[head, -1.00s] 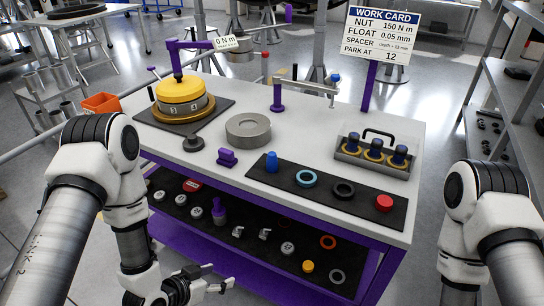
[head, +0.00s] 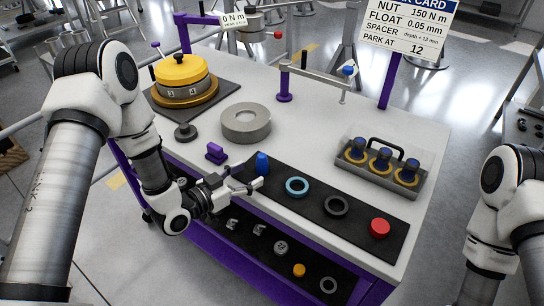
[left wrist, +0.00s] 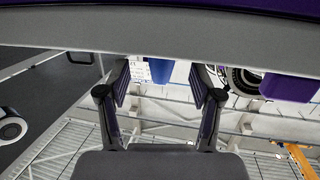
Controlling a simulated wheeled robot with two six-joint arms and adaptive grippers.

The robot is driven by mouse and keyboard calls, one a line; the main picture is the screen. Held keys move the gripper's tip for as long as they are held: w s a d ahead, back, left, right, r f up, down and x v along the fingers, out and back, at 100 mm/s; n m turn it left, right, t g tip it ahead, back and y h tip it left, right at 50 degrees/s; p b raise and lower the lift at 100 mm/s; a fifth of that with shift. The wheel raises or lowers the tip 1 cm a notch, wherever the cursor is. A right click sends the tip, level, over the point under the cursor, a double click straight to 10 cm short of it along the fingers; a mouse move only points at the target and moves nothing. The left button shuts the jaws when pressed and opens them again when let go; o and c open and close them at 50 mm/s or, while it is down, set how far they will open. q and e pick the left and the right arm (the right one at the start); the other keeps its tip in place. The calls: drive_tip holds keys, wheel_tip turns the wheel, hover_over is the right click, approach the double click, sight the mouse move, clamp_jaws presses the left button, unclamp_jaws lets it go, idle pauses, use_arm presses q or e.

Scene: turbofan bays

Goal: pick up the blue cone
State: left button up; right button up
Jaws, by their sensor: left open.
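The blue cone (head: 262,164) stands upright at the left end of the black mat (head: 318,217) on the bench top. My left gripper (head: 252,186) is open and empty at the bench's front edge, just in front of the cone. Its fingertips appear close to the cone's lower part, but I cannot tell if they touch. In the left wrist view the blue cone (left wrist: 161,70) shows between the two open fingers (left wrist: 160,82), partly cut off by the bench edge above. My right gripper is out of view.
On the mat are a teal ring (head: 297,187), a black ring (head: 336,206) and a red cap (head: 380,228). A shelf below (head: 270,240) holds several small parts.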

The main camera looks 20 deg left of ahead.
sight(257, 167)
use_arm(q)
drive_tip(key=shift+w+d+r, duration=0.15)
drive_tip(key=shift+w+d, duration=0.1)
drive_tip(key=shift+w, duration=0.1)
drive_tip(key=p+x, duration=0.1)
drive_tip(key=x, duration=0.3)
drive_tip(key=shift+w+r+p, duration=0.1)
drive_tip(key=shift+w+p, duration=0.15)
drive_tip(key=shift+p, duration=0.1)
drive_tip(key=shift+w+d, duration=0.15)
drive_tip(key=shift+w, duration=0.2)
drive_tip(key=shift+s, duration=0.1)
drive_tip(key=c, duration=1)
drive_tip(key=shift+c, duration=0.2)
